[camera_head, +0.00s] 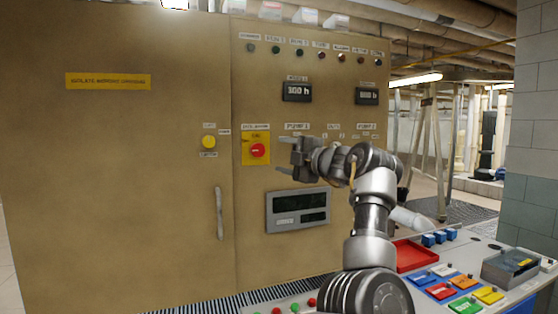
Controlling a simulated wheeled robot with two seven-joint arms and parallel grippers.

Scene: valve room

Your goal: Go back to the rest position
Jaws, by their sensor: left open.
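My left gripper (283,156) is raised in front of the tan control cabinet (150,190). Its two fingers are spread apart and point left, with nothing between them. In the picture the fingertips lie just right of the red rotary switch (258,151) on its yellow plate; I cannot tell the exact gap to the panel. My left arm rises from the bottom of the view and hides part of the panel's lower right. My right gripper is not in view.
A sloped console with a red tray (415,256), coloured label plates (465,283) and a grey box (510,268) stands at lower right. The cabinet has a vertical door handle (219,213) and a dark display unit (298,209). A tiled wall (535,140) bounds the right.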

